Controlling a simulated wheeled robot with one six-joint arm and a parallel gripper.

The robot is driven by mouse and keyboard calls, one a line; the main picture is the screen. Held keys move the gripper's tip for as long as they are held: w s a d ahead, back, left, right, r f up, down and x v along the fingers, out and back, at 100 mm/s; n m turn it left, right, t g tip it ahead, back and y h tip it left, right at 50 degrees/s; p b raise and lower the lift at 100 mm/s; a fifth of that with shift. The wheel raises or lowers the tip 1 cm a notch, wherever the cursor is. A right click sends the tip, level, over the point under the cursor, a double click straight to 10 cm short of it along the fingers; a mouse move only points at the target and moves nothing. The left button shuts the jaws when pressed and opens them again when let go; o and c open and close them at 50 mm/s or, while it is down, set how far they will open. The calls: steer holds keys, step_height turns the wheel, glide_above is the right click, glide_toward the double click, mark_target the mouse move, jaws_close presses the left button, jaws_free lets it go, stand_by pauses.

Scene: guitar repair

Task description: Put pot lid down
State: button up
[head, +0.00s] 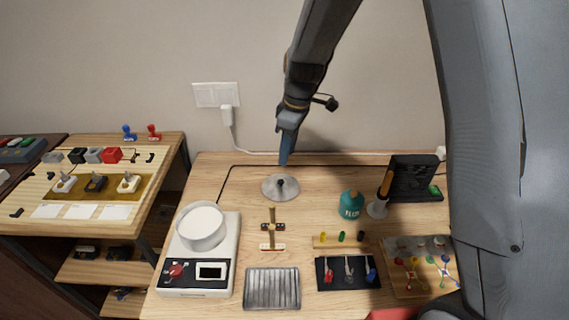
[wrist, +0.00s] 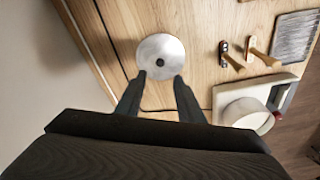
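The pot lid (head: 270,188) is a round grey metal disc with a dark knob, lying flat on the table near its back edge. It also shows in the wrist view (wrist: 150,50), with the knob near its middle. My gripper (head: 284,161) is above and behind the lid in the head view. In the wrist view my gripper (wrist: 160,80) has its two fingers spread apart with nothing between them, and the knob lies beyond the fingertips. The white pot (head: 201,228) stands uncovered on a white appliance (head: 226,255) at the left of the table.
A grooved metal tray (head: 272,288) lies at the front. A teal bottle (head: 351,205) and a soldering iron stand (head: 377,209) are to the right. A dark cable runs along the table's back left.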

steer(key=s+d+r+m, duration=0.1)
steer(key=s+d+m, duration=0.5)
steer(key=s, duration=0.5)
steer(key=s+d+r+m+h, duration=0.1)
steer(key=s+d+r+m, duration=0.1)
steer(key=s+d+m, duration=0.5)
steer(key=s+d, duration=0.2)
steer(key=s, duration=0.2)
steer(key=shift+d+r+h, duration=0.15)
steer(key=shift+r+h, duration=0.15)
steer(key=shift+c, duration=0.5)
